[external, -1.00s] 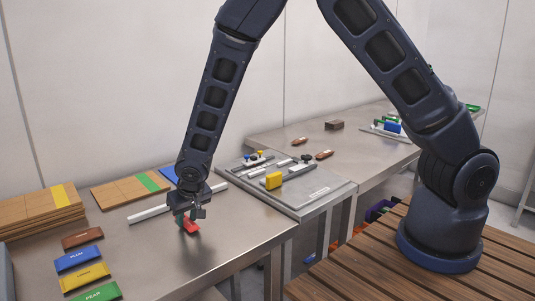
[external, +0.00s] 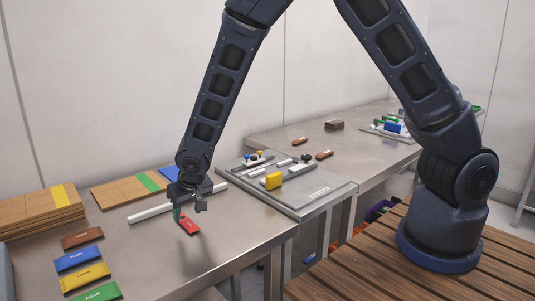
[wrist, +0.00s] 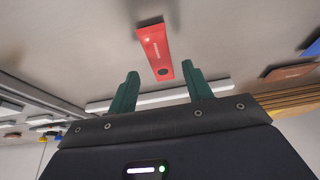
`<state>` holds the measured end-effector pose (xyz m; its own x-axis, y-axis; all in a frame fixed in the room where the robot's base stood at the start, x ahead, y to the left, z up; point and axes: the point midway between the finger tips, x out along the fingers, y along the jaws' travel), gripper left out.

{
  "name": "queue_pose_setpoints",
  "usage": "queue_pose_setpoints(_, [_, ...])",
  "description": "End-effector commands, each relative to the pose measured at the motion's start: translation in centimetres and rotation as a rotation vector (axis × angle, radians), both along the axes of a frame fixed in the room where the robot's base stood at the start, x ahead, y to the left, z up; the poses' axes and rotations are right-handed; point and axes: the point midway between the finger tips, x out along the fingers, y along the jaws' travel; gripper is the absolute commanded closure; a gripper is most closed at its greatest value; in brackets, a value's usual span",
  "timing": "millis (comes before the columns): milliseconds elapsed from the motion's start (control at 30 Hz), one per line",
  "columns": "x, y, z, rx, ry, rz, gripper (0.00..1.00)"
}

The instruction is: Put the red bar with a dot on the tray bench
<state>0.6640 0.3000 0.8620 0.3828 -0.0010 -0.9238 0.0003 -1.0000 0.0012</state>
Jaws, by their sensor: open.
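The red bar with a dot (external: 189,226) lies flat on the near metal bench, just below my gripper (external: 190,211) in the external view. In the wrist view the red bar (wrist: 154,45) shows its dark dot at the end nearest my gripper (wrist: 160,70). That end is close to the gap between the two green fingers. The fingers are open and look clear of the bar. A grey tray (external: 325,192) with small parts and a yellow block lies on the bench to the right. I cannot tell which surface is the tray bench.
A long white strip (external: 150,214) lies behind my gripper. Brown, blue, yellow and green labelled bars (external: 86,277) lie at the left. Stacked wooden boards (external: 40,212) stand at the back left. The bench front, right of the red bar, is clear.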

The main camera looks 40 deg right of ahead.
Motion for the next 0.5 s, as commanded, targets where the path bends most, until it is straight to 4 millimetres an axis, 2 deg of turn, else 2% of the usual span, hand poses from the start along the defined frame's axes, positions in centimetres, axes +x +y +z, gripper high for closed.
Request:
queue_pose_setpoints(300, [-2.2, 0.1, 5.2, 0.002, -0.001, 0.002, 0.50])
queue_pose_setpoints(500, [-3.1, 0.1, 7.4, 0.001, 0.000, 0.002, 0.50])
